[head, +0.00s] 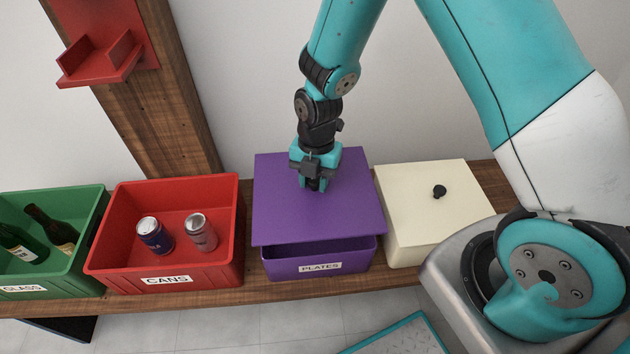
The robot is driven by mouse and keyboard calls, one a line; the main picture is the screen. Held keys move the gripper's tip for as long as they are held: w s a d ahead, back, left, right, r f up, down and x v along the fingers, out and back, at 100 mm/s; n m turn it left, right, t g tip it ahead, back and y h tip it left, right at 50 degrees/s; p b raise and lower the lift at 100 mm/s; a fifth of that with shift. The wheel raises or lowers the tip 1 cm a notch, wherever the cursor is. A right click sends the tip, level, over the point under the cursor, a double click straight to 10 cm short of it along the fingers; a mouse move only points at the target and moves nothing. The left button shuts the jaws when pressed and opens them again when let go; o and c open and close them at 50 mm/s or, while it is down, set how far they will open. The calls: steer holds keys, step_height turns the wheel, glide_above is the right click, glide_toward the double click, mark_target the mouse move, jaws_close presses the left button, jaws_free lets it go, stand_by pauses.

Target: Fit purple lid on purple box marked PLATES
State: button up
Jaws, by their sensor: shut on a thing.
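The purple lid (345,216) is a flat square panel. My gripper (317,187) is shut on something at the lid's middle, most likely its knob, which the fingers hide. The purple box (363,262) with the PLATES label (320,267) stands on the wooden bench below the lid. The lid covers most of the box opening from above. A dark gap shows between the lid's front edge and the box's front wall, so the lid is not flush there. I cannot tell whether its back edge touches the box.
A red CANS box (112,257) with two cans stands left of the purple box. A green GLASS box (88,225) with bottles is at the far left. A cream box with a lid (420,210) stands close on the right. A red holder (100,62) hangs on a wooden post.

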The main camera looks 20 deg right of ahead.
steer(key=shift+f+b, duration=2.8)
steer(key=shift+f, duration=0.9)
steer(key=o, duration=1.1)
steer(key=r+p, duration=0.1)
steer(key=r, duration=0.4)
steer(key=w+d+r+p, duration=0.1)
steer(key=r, duration=0.5)
steer(key=r+p, duration=0.1)
steer(key=r, duration=0.5)
steer(key=shift+w+d+r+p, duration=0.2)
steer(key=shift+w+p, duration=0.1)
steer(key=shift+p, duration=0.1)
